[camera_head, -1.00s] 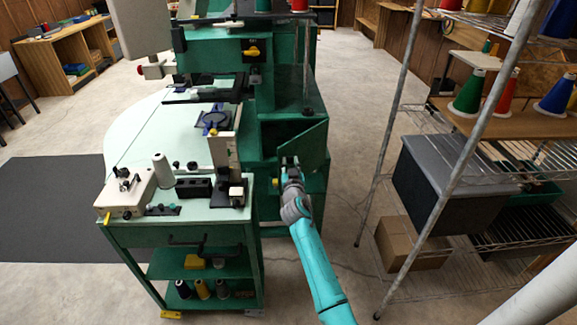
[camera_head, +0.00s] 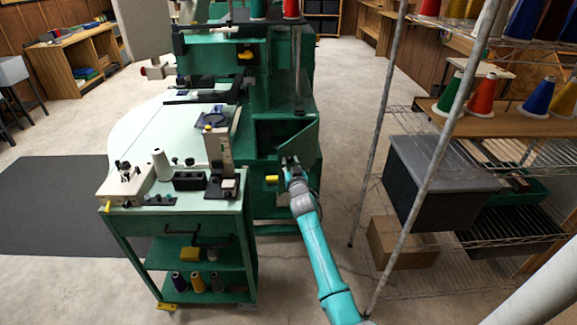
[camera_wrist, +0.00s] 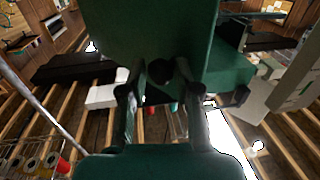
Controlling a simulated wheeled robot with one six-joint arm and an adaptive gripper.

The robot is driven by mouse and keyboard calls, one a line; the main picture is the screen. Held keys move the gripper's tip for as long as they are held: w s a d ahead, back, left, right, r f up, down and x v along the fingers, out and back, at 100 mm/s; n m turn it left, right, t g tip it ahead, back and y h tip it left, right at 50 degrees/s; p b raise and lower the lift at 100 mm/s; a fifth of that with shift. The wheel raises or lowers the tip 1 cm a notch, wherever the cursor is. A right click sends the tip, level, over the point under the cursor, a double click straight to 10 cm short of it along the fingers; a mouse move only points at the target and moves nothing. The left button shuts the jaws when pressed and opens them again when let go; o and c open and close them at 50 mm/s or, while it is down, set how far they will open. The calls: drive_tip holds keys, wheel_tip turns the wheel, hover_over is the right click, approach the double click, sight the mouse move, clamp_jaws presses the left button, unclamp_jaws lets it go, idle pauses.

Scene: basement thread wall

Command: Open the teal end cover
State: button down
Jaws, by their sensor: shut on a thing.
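The teal end cover (camera_head: 303,148) is a dark green panel on the near right end of the green machine (camera_head: 270,105). It stands swung out at an angle, and a dark opening (camera_head: 268,137) shows behind it. My gripper (camera_head: 289,162) is at the cover's lower left, near its free edge. In the wrist view the green cover (camera_wrist: 150,30) fills the top middle, with a dark round part (camera_wrist: 160,71) between my fingers. My gripper (camera_wrist: 165,88) is shut on the cover there; the exact contact is hard to see.
A green cart (camera_head: 228,225) with tools and thread cones stands left of my arm. A wire rack (camera_head: 450,130) with cones and a grey bin (camera_head: 435,185) stands right, a cardboard box (camera_head: 395,245) low on it. Clear floor (camera_head: 345,130) lies between machine and rack.

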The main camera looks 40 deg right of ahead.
drive_tip(key=shift+s+d+r, duration=0.15)
drive_tip(key=shift+s+d, duration=0.05)
drive_tip(key=shift+d, duration=0.25)
drive_tip(key=shift+s+d+r, duration=0.1)
drive_tip(key=shift+s+d, duration=0.05)
drive_tip(key=shift+d, duration=0.3)
drive_tip(key=c, duration=1)
unclamp_jaws()
drive_tip(key=shift+d, duration=0.1)
drive_tip(key=shift+o, duration=0.5)
drive_tip(key=shift+d+f+h, duration=0.1)
drive_tip(key=shift+d+h, duration=0.05)
drive_tip(key=shift+h, duration=0.15)
drive_tip(key=shift+a, duration=0.3)
drive_tip(key=v, duration=1.2)
